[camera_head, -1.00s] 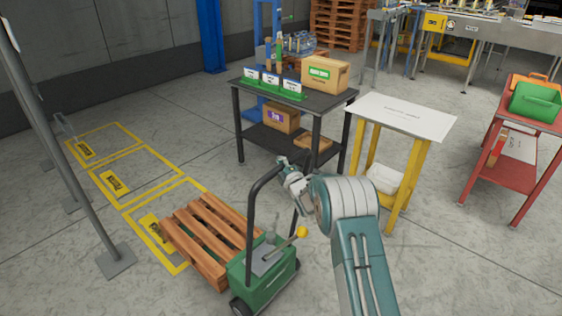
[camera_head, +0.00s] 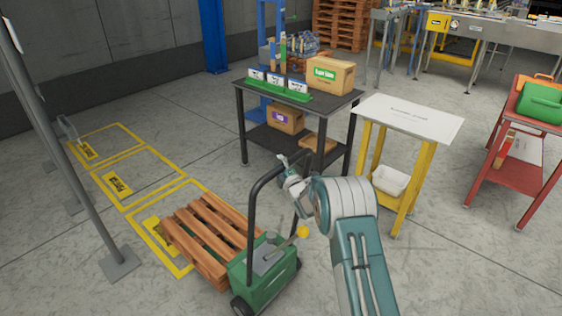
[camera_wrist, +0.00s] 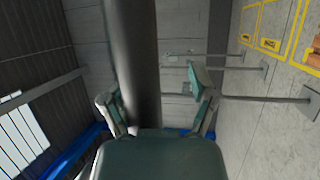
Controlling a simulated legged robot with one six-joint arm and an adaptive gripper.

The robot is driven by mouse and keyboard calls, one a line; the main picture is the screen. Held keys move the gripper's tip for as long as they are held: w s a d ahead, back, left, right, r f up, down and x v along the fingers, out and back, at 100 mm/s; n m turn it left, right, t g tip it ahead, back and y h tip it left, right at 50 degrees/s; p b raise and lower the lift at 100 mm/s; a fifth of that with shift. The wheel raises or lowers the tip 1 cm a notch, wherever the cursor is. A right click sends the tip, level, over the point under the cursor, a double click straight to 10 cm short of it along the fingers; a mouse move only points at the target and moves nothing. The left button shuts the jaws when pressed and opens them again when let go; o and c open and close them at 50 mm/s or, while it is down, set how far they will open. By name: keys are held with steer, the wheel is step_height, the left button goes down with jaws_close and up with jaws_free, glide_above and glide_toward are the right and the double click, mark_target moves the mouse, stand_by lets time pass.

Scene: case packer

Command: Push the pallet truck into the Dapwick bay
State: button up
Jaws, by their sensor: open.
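The pallet truck has a green body (camera_head: 262,278) and a tall black hoop handle (camera_head: 252,215). A wooden pallet (camera_head: 205,235) sits at its front, covering part of the nearest floor bay. Three yellow-outlined bays run back along the left: nearest (camera_head: 150,247), middle (camera_head: 120,183) and far (camera_head: 88,152). Their yellow labels are too small to read, so I cannot tell which is Dapwick. My gripper (camera_head: 288,170) is at the upper right side of the handle. In the wrist view its open fingers (camera_wrist: 152,98) stand either side of the dark handle bar (camera_wrist: 137,60); contact is unclear.
A grey post with a foot plate (camera_head: 120,264) stands left of the bays. A black table (camera_head: 295,100) with boxes and a white-topped stand (camera_head: 408,115) are behind my arm. A red table (camera_head: 510,180) is at the right. Open floor lies between.

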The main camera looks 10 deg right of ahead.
steer(key=shift+a, duration=0.1)
steer(key=shift+s+d, duration=0.25)
steer(key=shift+s, duration=0.25)
steer(key=v, duration=1.1)
steer(key=shift+f, duration=0.15)
